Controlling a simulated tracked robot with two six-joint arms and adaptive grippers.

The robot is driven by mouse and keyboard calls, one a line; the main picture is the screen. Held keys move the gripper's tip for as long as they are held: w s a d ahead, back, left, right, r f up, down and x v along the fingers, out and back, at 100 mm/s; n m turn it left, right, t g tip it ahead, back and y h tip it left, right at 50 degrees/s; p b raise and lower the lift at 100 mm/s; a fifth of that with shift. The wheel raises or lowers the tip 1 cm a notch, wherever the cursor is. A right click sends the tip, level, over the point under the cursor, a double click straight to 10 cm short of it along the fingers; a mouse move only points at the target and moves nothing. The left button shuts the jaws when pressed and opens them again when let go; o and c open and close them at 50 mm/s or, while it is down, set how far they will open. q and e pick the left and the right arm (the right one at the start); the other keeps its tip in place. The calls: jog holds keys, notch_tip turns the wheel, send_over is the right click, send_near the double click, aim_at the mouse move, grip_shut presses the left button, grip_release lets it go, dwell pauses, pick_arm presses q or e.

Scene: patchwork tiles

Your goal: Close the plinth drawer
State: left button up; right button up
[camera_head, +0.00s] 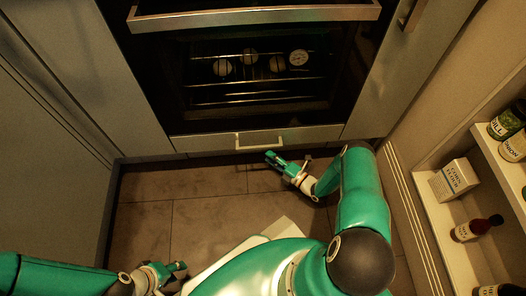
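The plinth drawer (210,143) is the low, wide grey front under the oven, with a pale bar handle (260,141) at its middle. It looks close to flush with the fronts beside it; from this steep angle I cannot tell if a small gap is left. My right gripper (273,158) is low over the floor, just in front of the drawer and slightly right of the handle's middle, apart from the handle in the picture. It holds nothing visible. My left gripper (178,271) is at the bottom left, far from the drawer. Its finger gap is unclear.
The oven (260,75) with its long handle (255,16) stands above the drawer. Grey cabinets (50,180) flank the left. An open shelf (448,212) with a box (453,180) and bottles stands at right. Tiled floor (205,215) is clear before the drawer.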

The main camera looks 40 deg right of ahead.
jog(key=v, duration=0.5)
jog(key=shift+s, duration=0.15)
